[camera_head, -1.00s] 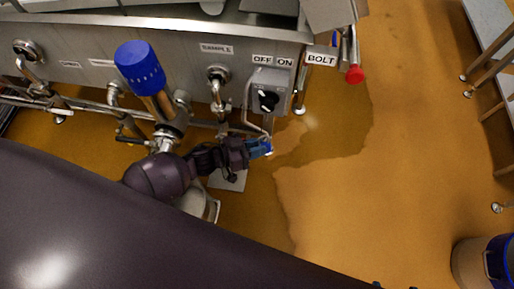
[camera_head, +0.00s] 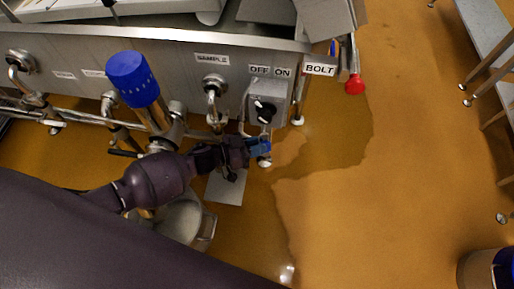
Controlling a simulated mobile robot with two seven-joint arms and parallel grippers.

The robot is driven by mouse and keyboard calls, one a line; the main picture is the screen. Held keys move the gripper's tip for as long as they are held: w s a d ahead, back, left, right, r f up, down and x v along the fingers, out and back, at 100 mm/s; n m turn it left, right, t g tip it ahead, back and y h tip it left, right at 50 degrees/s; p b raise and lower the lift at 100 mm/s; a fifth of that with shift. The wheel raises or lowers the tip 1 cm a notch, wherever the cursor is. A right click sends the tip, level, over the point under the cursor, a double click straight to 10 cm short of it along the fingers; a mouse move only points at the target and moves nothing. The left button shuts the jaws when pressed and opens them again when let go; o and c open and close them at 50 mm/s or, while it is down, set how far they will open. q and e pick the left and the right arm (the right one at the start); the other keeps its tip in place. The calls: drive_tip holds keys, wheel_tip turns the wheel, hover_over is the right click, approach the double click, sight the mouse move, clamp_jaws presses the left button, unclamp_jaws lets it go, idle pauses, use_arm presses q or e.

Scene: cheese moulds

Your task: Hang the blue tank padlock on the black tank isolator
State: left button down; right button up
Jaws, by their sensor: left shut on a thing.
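The black tank isolator (camera_head: 265,111) is a dark rotary knob on a grey box (camera_head: 276,90) fixed to the steel tank front, under the OFF and ON labels. My left gripper (camera_head: 250,150) is just below the box and is shut on the blue padlock (camera_head: 262,146). The padlock is below the knob. A thin metal shackle or wire shows near the box's left and lower side; I cannot tell what it belongs to or whether it touches the knob. My right gripper is not in view.
A blue-capped valve (camera_head: 134,78) and steel pipes stand left of the isolator. A BOLT label (camera_head: 319,69) and a red-ended handle (camera_head: 354,86) are to the right. A metal bucket (camera_head: 182,218) is below my left arm. The wet floor at right is open.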

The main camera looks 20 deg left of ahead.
use_arm(q)
drive_tip(key=shift+w+a+f+b, duration=0.15)
drive_tip(key=shift+w+b, duration=0.1)
drive_tip(key=shift+w, duration=0.35)
drive_tip(key=shift+w+a+f+b, duration=0.1)
drive_tip(key=shift+w+b, duration=0.1)
drive_tip(key=shift+w, duration=0.4)
drive_tip(key=shift+w+a+f+b, duration=0.15)
drive_tip(key=shift+w+f+b, duration=0.15)
drive_tip(key=shift+w+f, duration=0.3)
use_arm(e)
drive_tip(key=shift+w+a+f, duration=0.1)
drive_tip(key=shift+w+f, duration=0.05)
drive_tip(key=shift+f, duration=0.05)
use_arm(q)
drive_tip(key=shift+w+r, duration=0.1)
drive_tip(key=shift+w, duration=0.05)
drive_tip(key=c, duration=0.9)
unclamp_jaws()
drive_tip(key=shift+c, duration=0.2)
drive_tip(key=shift+a, duration=0.1)
drive_tip(key=shift+a, duration=0.1)
